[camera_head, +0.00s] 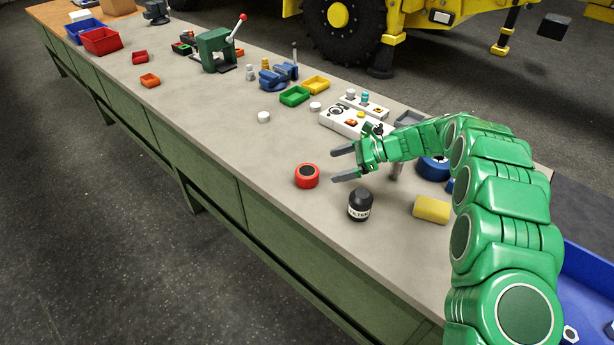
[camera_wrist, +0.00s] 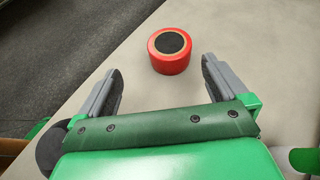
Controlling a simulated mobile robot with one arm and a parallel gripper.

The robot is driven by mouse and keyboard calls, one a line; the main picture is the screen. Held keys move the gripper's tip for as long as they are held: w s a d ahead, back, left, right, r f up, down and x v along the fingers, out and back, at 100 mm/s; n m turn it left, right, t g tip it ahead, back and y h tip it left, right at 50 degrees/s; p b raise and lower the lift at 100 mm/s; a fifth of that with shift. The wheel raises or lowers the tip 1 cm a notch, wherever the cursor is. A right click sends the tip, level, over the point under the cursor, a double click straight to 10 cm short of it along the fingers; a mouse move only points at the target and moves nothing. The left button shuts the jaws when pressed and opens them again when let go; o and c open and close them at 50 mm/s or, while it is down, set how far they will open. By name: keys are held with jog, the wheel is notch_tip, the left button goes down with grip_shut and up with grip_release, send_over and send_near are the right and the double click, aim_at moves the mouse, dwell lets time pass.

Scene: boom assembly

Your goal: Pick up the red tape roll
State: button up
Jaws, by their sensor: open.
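The red tape roll (camera_head: 307,176) lies flat on the grey workbench near its front edge, with a dark centre on top. My gripper (camera_head: 338,166) is open and empty, just to the right of the roll, with its fingers pointing toward it. In the wrist view the red tape roll (camera_wrist: 170,50) sits ahead of my open gripper (camera_wrist: 160,80), beyond the fingertips and between their lines, nearer the right finger. The fingers do not appear to touch it.
A black filter (camera_head: 360,205) stands close to the lower finger. A yellow cylinder (camera_head: 432,209) lies farther right. A white control box (camera_head: 343,121) is behind the gripper, and a small white disc (camera_head: 263,117) lies farther back. The bench left of the roll is clear.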

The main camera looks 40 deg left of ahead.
aim_at(307, 175)
jog(key=shift+m+g+y, duration=0.3)
jog(key=shift+m, duration=0.1)
jog(key=a+f, duration=0.1)
jog(key=a, duration=0.1)
jog(key=a+f, duration=0.1)
jog(key=f, duration=0.1)
jog(key=shift+s+a, duration=0.2)
jog(key=shift+a, duration=0.15)
jog(key=shift+d+f+x, duration=0.1)
jog(key=shift+f+x, duration=0.05)
jog(key=shift+x, duration=1.15)
jog(key=shift+d+f+x, duration=0.1)
jog(key=shift+f+x, duration=0.05)
jog(key=shift+x, duration=1.1)
jog(key=shift+d+f+x, duration=0.1)
jog(key=shift+f+x, duration=0.05)
jog(key=shift+x, duration=1.15)
jog(key=shift+c, duration=0.2)
jog(key=c, duration=1)
